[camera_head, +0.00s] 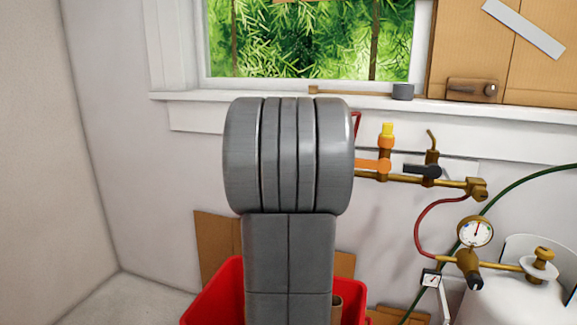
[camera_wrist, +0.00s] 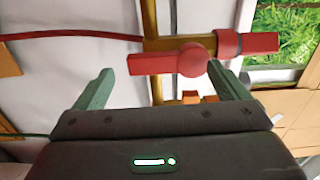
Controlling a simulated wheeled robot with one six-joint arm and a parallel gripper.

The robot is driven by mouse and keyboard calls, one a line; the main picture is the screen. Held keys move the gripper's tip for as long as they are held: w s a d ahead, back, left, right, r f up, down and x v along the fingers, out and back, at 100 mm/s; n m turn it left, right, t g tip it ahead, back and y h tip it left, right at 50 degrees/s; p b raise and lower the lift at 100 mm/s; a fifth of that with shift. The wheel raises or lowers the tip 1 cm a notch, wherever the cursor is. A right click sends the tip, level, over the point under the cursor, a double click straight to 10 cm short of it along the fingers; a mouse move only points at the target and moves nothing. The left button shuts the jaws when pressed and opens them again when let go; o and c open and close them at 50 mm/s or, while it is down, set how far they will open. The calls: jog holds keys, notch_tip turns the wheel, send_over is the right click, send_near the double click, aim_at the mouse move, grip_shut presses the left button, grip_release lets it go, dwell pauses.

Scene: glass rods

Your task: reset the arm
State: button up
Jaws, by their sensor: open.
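My arm (camera_head: 288,200) stands upright in the middle of the head view, and its grey links hide my gripper there. In the wrist view my gripper (camera_wrist: 163,85) shows two green fingers spread apart with nothing between them. A red valve handle (camera_wrist: 150,63) lies across the view just beyond the fingertips, on a brass pipe (camera_wrist: 152,22). I cannot tell whether a fingertip touches the handle.
In the head view, the brass pipe carries an orange-handled valve (camera_head: 372,165) and a black-handled valve (camera_head: 422,170). A gauge (camera_head: 475,232) and white tank (camera_head: 510,303) stand right. A red bin (camera_head: 215,298) is behind my arm. A window sill (camera_head: 200,96) runs above.

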jog(key=x, duration=0.5)
jog(key=shift+s, duration=0.1)
